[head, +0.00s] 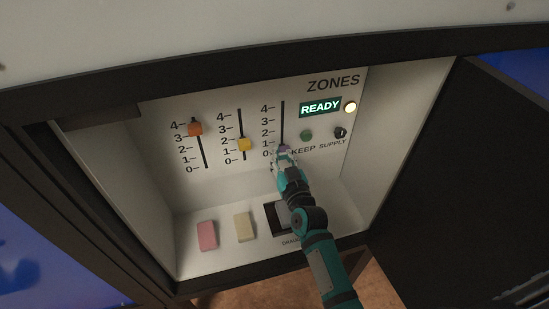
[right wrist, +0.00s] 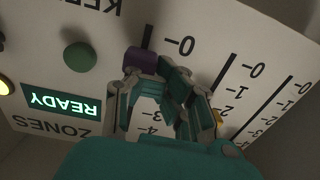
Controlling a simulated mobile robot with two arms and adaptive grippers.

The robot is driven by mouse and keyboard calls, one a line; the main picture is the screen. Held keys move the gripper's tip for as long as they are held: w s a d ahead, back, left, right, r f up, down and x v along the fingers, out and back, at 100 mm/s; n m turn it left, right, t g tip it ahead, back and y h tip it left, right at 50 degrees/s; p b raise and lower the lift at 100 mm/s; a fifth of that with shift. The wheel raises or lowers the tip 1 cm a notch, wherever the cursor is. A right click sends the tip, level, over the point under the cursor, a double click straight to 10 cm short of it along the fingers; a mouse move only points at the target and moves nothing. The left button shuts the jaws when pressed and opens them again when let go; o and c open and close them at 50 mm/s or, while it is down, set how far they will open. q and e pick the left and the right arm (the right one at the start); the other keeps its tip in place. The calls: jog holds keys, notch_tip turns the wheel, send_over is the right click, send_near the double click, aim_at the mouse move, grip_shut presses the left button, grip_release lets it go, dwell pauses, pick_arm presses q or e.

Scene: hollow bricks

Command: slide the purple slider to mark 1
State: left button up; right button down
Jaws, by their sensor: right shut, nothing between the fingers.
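The purple slider (head: 284,148) sits at the bottom of the third scale from the left, beside mark 0. In the right wrist view, which is upside down, the purple slider (right wrist: 141,60) is by the 0 end of its slot. My right gripper (head: 283,155) is shut with nothing between its fingers. Mark 1 (head: 265,143) is just above on the same scale. My left gripper is not in view.
An orange slider (head: 195,129) and a yellow slider (head: 244,144) stand on the scales to the left. A green button (head: 306,135), a black knob (head: 340,132) and a lit READY sign (head: 320,107) are to the right.

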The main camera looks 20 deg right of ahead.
notch_tip(320, 180, up, 2)
jog(key=shift+d+r+p, duration=0.1)
jog(key=shift+r+p, duration=0.1)
jog(key=shift+p, duration=0.25)
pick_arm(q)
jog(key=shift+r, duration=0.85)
pick_arm(e)
jog(key=shift+f, duration=0.15)
jog(key=c, duration=2.1)
grip_release()
jog(key=o, duration=1.1)
jog(key=shift+w+d+f, duration=0.1)
jog(key=shift+d+f, duration=0.05)
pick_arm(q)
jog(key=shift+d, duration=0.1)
pick_arm(e)
jog(key=shift+o, duration=0.2)
